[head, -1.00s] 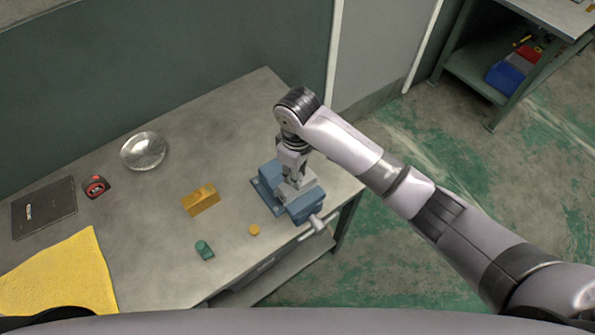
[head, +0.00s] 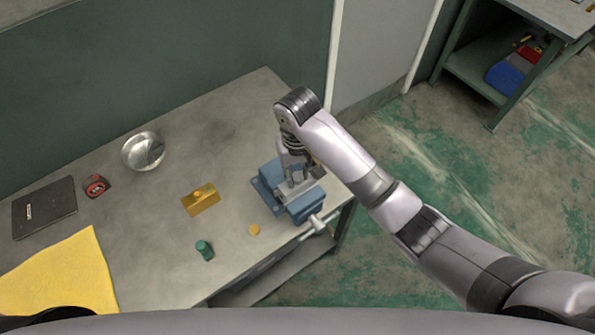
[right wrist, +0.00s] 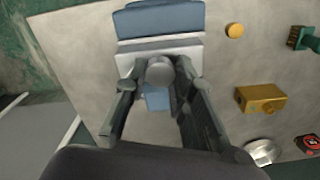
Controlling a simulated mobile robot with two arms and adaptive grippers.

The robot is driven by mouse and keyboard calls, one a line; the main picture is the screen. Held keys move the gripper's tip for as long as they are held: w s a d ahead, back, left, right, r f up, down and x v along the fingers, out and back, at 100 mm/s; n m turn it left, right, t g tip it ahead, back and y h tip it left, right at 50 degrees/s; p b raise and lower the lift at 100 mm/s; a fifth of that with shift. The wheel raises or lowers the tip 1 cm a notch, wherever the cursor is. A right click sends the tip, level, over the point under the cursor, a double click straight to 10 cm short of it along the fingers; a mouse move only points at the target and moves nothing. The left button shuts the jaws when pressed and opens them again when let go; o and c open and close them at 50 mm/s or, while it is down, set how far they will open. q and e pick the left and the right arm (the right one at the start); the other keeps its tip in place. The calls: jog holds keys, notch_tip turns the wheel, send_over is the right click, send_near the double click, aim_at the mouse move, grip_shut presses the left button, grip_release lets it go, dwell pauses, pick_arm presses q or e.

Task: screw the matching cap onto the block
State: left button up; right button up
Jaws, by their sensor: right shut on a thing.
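My right gripper (head: 298,180) is above the blue vise (head: 304,209) at the table's right edge, pointing down. In the right wrist view its fingers (right wrist: 158,82) are closed around a grey round cap (right wrist: 160,70), right over the vise's pale jaws (right wrist: 187,52). Whether the cap touches anything below it is hidden. A brass block (head: 201,201) with a small raised port lies left of the vise; it also shows in the right wrist view (right wrist: 262,99). My left gripper is out of view.
A metal bowl (head: 143,151), a red-and-black tape measure (head: 96,186), a dark notebook (head: 45,209) and a yellow cloth (head: 62,275) are on the left of the table (head: 225,130). The vise handle (head: 318,223) sticks out past the front edge. The table's middle is mostly clear.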

jog(key=o, duration=1)
jog(key=shift+c, duration=0.2)
jog(key=shift+o, duration=0.3)
jog(key=o, duration=0.4)
jog(key=n, duration=1.1)
jog(key=shift+n, duration=0.3)
jog(key=n, duration=0.5)
jog(key=shift+n, duration=0.4)
jog(key=n, duration=0.6)
